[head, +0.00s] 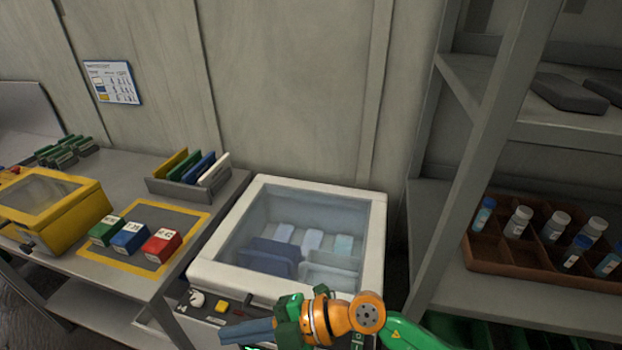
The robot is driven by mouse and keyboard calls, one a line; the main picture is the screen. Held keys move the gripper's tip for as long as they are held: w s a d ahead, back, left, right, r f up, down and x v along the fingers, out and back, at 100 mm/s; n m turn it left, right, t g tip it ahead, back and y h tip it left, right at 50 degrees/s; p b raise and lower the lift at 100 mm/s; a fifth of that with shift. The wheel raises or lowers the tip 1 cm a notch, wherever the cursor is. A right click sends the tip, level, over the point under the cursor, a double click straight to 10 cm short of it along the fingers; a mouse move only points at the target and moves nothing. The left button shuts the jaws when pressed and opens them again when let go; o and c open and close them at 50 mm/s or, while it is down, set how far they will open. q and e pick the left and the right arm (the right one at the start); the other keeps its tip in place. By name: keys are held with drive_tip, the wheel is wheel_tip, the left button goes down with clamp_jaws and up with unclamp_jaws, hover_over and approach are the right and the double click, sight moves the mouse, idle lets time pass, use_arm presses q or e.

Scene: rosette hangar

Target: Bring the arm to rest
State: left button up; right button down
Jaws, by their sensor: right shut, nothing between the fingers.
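My right arm comes in from the lower right, with green and orange links. Its right gripper (232,333) points left, its grey-blue fingers together and holding nothing. It is in front of the lower front of a white machine (200,268) with a clear lid, and covers part of its control panel. I cannot tell whether it touches the panel. My left gripper is out of view.
The machine holds blue and pale items under its lid. To the left, a grey table (105,184) carries a yellow case (70,222), coloured blocks (130,236) and a rack of plates (183,189). At right, a shelf holds a brown bottle tray (490,267).

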wheel_tip(320, 180, up, 9)
drive_tip(key=w+m+t+y, duration=0.3)
drive_tip(key=m+t+y, duration=0.1)
drive_tip(key=t+y, duration=0.1)
drive_tip(key=w+d+r+m+t+h, duration=0.35)
drive_tip(key=w+d+m+t, duration=0.2)
drive_tip(key=m+t, duration=0.35)
drive_tip(key=w+d+f+m+t+h, duration=0.25)
drive_tip(key=d+m+t+h, duration=0.25)
drive_tip(key=d+m+h, duration=0.35)
drive_tip(key=s+d+f+m+g+h, duration=0.2)
drive_tip(key=d+f+m+g+h, duration=0.25)
drive_tip(key=d+f+h, duration=0.45)
drive_tip(key=s+d+f+g+y, duration=0.1)
drive_tip(key=s+d+f+g, duration=0.1)
drive_tip(key=s+f+g, duration=0.55)
drive_tip(key=s+d+f+g+y, duration=0.1)
drive_tip(key=s+d+f+g, duration=0.25)
drive_tip(key=s+f, duration=0.7)
drive_tip(key=s+f+g, duration=0.1)
drive_tip(key=s+f, duration=0.3)
drive_tip(key=f, duration=1.1)
drive_tip(key=s+d+f+g, duration=0.1)
drive_tip(key=s+f, duration=0.8)
drive_tip(key=s, duration=0.2)
drive_tip(key=shift+s+d+f, duration=0.2)
drive_tip(key=shift+s+d, duration=0.05)
drive_tip(key=shift+d, duration=0.05)
